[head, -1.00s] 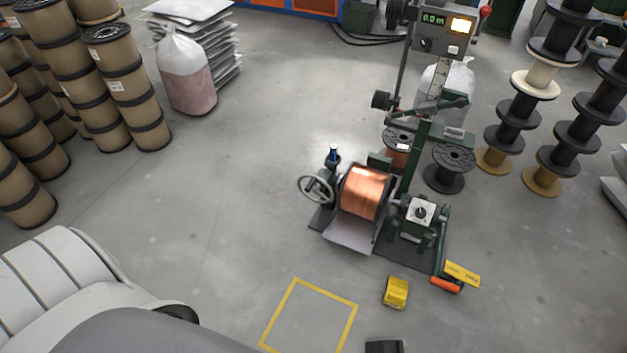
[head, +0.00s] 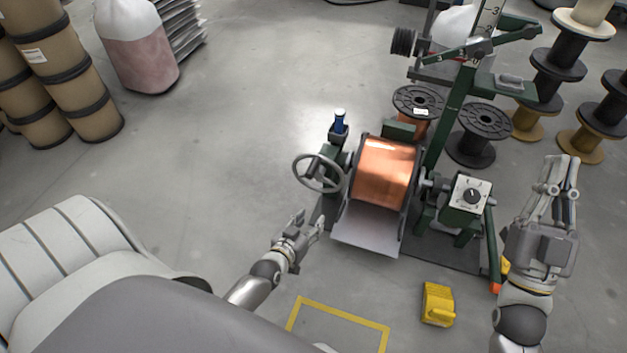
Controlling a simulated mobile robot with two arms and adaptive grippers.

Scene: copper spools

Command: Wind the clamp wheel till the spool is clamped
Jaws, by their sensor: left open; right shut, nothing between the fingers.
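The clamp wheel (head: 318,187) is a grey spoked handwheel on the left side of the green winding machine. The copper-wound spool (head: 385,175) sits in the machine to the right of the wheel, above a grey sloping plate. My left gripper (head: 311,224) is open and empty, in front of and just below the wheel, apart from it. My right gripper (head: 565,160) is shut and empty, raised to the right of the machine. Whether the spool is gripped at its ends cannot be seen.
A control box with a black knob (head: 470,195) stands right of the spool. A yellow block (head: 438,304) lies on the floor in front, near a yellow floor outline (head: 345,313). Stacked reels (head: 560,75) stand at the back right. Floor left of the wheel is clear.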

